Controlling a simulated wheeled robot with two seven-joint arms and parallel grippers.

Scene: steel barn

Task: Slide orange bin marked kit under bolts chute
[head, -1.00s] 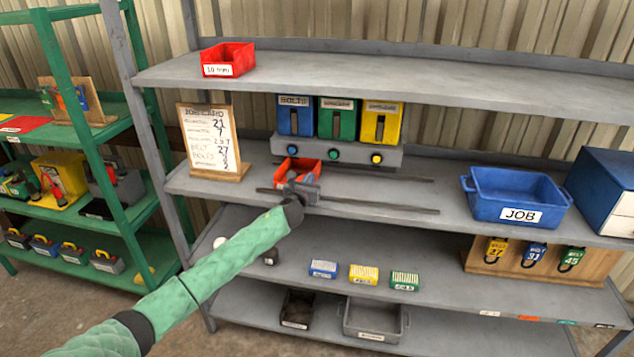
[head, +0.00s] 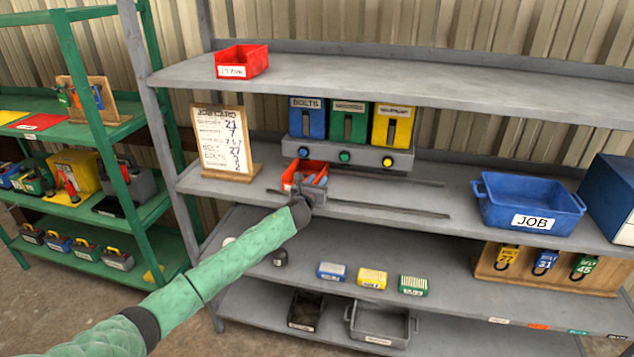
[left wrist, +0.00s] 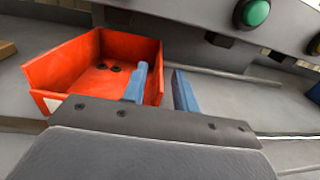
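The orange bin (head: 292,172) sits on the middle shelf, below and in front of the blue dispenser marked BOLTS (head: 307,121). In the left wrist view the bin (left wrist: 62,72) is open-topped, with small dark pieces on its floor and a pale label partly showing; I cannot read it. My left gripper (head: 318,180) is at the bin's right side. In the left wrist view its two blue fingers (left wrist: 162,88) stand apart, one inside the bin and one outside, with the right wall between them. A gap shows beside the outer finger. My right gripper is not in view.
Green (head: 349,122) and yellow (head: 392,125) dispensers stand right of the blue one, above a button panel (head: 365,158). Thin dark rails (head: 395,209) run along the shelf. A job card (head: 222,142) stands left; a blue JOB bin (head: 530,200) stands right.

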